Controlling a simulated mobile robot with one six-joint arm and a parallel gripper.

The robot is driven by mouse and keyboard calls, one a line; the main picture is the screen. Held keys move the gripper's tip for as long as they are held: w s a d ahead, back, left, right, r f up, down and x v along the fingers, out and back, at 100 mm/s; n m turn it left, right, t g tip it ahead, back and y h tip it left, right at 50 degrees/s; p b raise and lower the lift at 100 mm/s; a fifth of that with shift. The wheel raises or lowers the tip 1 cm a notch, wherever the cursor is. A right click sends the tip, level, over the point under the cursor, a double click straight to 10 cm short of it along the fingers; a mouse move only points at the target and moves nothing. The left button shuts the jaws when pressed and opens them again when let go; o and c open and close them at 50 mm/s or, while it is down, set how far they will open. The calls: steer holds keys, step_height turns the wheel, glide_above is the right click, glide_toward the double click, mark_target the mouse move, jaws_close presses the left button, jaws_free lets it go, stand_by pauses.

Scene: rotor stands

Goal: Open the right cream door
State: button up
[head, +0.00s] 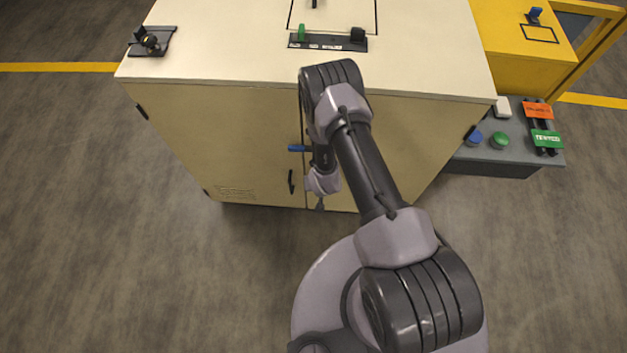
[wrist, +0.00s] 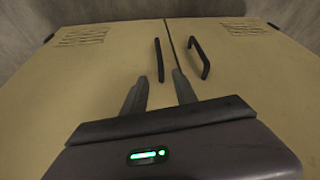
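The cream cabinet has two doors on its front, both looking shut. The right cream door (head: 385,150) is partly covered by my arm in the head view, and its handle is hidden there. In the wrist view, which appears upside down, the right door (wrist: 95,75) is on the left, with its black bar handle (wrist: 158,60). My gripper (wrist: 160,75) is open, its two fingers apart with the near end of that handle lined up between the tips. I cannot tell whether they touch. In the head view my gripper (head: 320,204) is low before the door.
The left door (head: 235,145) has its own black handle (head: 291,181), close beside the gripper in the wrist view (wrist: 200,58). A blue lever (head: 299,148) sits near the seam. A grey button box (head: 510,160) stands right of the cabinet. The floor in front is clear.

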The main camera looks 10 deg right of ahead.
steer(key=b+x, duration=0.5)
steer(key=x, duration=0.9)
steer(key=shift+s+b, duration=0.1)
steer(key=shift+b, duration=0.3)
steer(key=shift+c, duration=0.2)
jaws_close()
